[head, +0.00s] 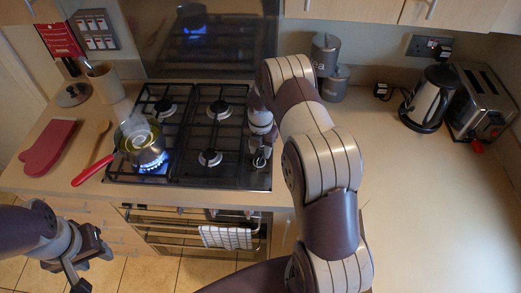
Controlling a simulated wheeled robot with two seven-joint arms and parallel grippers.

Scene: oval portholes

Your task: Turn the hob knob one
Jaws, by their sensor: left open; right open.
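The black gas hob (228,176) is set in the worktop at the left of the head view. A blue flame burns under a pot (140,140) with a red handle on its front-left burner. My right gripper (260,156) is open and points down over the hob's right edge. The hob knobs cannot be made out clearly; my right gripper and arm cover that strip. I cannot tell whether the fingers touch a knob. My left gripper (88,267) is open and empty, low at the left, in front of the counter.
A red oven mitt (48,146), a wooden spoon (98,142) and a utensil pot (104,82) are left of the hob. Grey canisters (325,54) stand behind my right arm. A kettle (427,99) and toaster (484,100) stand at the right. The front-right worktop is clear.

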